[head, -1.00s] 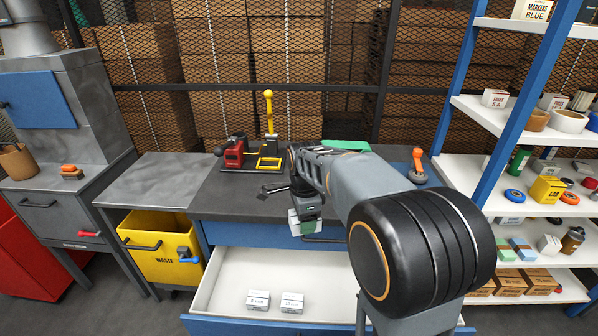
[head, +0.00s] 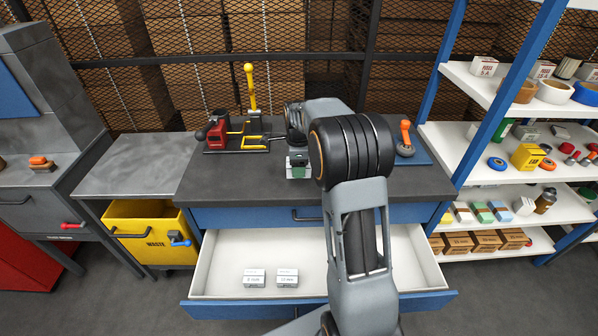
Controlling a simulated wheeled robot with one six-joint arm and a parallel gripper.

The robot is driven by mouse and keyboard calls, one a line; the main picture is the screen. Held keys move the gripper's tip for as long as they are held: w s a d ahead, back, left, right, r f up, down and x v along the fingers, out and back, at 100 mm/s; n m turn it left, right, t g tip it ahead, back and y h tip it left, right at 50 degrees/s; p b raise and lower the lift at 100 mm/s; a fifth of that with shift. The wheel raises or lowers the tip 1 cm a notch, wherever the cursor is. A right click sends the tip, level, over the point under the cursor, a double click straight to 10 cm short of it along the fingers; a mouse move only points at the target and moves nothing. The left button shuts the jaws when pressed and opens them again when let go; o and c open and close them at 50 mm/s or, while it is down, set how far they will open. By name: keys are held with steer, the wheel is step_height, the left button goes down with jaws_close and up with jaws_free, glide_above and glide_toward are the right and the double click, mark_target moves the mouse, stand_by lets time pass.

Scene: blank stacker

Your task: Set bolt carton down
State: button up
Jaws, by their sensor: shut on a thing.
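My gripper (head: 297,150) is over the bench top (head: 255,185), behind the open drawer, and is shut on a small white carton with a green band (head: 298,171). I take this for the bolt carton; its label is too small to read. The carton is upright at the underside of the gripper. I cannot tell whether its base touches the bench top. My arm covers the bench to its right. Two similar small white cartons, one on the left (head: 254,279) and one on the right (head: 287,278), lie side by side in the open drawer (head: 220,255).
A red and yellow machine with a tall yellow lever (head: 251,90) stands left of my gripper. An orange-handled tool (head: 405,140) stands right of my arm. A yellow waste bin (head: 150,225) is at left, stocked shelves (head: 460,140) at right. The bench's front left is clear.

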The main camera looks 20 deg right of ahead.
mark_target(299, 181)
steer(key=shift+w+d+f, duration=0.25)
steer(key=shift+w+f, duration=0.1)
steer(key=shift+f, duration=0.2)
steer(key=shift+w+d+f, duration=0.25)
steer(key=shift+w+f, duration=0.1)
steer(key=shift+f, duration=1.6)
steer(key=shift+f, duration=0.15)
steer(key=o, duration=1)
steer(key=shift+o, duration=0.2)
